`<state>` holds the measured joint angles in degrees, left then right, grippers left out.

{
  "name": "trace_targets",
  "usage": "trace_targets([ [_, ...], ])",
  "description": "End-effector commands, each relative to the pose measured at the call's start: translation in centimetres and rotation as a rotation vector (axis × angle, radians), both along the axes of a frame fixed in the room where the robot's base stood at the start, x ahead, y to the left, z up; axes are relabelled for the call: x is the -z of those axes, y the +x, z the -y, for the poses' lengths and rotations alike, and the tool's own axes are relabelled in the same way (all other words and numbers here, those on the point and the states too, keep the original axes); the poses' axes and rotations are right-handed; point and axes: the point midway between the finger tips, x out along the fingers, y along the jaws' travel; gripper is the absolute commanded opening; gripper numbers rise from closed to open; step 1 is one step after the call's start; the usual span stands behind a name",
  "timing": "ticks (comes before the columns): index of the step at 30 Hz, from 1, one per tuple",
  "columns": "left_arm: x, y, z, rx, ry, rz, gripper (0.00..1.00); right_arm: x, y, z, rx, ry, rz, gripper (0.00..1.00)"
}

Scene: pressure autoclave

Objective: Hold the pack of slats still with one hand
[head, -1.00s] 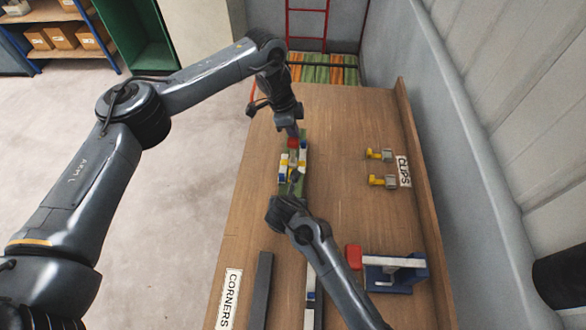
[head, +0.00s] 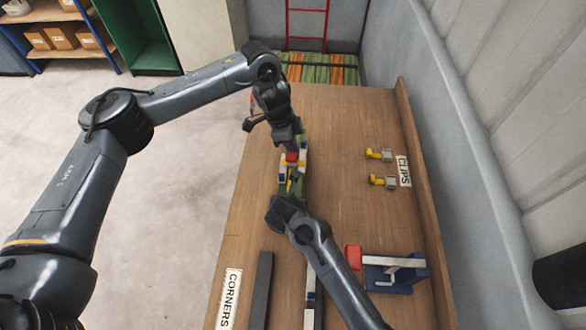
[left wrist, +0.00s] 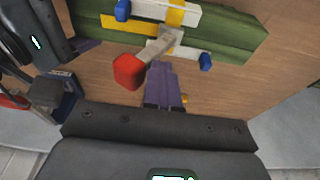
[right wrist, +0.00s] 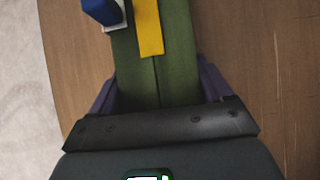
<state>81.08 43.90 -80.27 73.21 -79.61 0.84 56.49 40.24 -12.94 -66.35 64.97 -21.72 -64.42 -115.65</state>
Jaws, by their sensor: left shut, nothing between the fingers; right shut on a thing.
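The pack of green slats (head: 305,178) lies on the wooden bench, with white-and-blue corner pieces (left wrist: 150,10) and a yellow strap (right wrist: 147,25) across it. My right gripper (head: 287,199) is shut on the pack. Its purple fingers straddle the green slats in the right wrist view (right wrist: 158,92). My left gripper (head: 293,140) is at the far part of the pack. In the left wrist view its purple fingers (left wrist: 162,70) are shut together and empty, close beside a grey lever with a red end (left wrist: 129,71) over the strap. Whether they touch it is unclear.
Two yellow-and-grey clips (head: 380,180) lie by the CLIPS label (head: 404,171). A blue tool with a red end (head: 388,275) stands at the near right. A dark bar (head: 262,290) lies by the CORNERS label (head: 230,298).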

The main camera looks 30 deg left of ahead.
Motion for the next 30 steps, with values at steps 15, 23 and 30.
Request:
trace_targets([
  [15,-0.4,2.4,-1.2,-0.002,0.0,-0.002,0.0,-0.1,0.0,0.0,-0.001,0.001,0.0,0.43],
  [23,-0.7,3.9,-2.1,-0.001,0.0,0.0,0.0,-0.1,0.0,0.0,-0.001,0.001,0.0,0.43],
  [30,-0.7,4.5,-2.4,0.001,0.001,0.0,0.0,0.0,0.0,0.0,-0.001,0.001,0.0,0.43],
])
